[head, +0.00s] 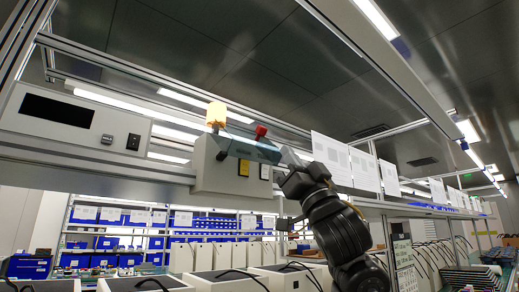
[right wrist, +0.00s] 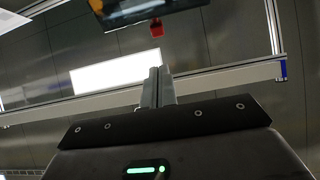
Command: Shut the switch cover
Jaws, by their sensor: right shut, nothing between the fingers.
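The switch box (head: 206,172) is a pale grey box on the beam, with a yellow and a white switch on its front. The switch cover (head: 256,151) looks like a bluish see-through panel at the top of the box, jutting out to the right, apparently raised. In the right wrist view a dark glassy panel at the top edge (right wrist: 150,10) seems to be this cover. My right gripper (head: 288,156) is close to the cover's right end; I cannot tell whether they touch. In the right wrist view its fingers (right wrist: 157,86) are together and empty, below the panel. My left gripper is not visible.
An orange lamp (head: 216,113) and a red knob (head: 261,131) stand above the box; the red part also shows in the wrist view (right wrist: 157,28). A metal beam (head: 90,176) runs behind. White sheets (head: 331,160) hang right of my gripper. Pale cabinets (head: 225,282) stand below.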

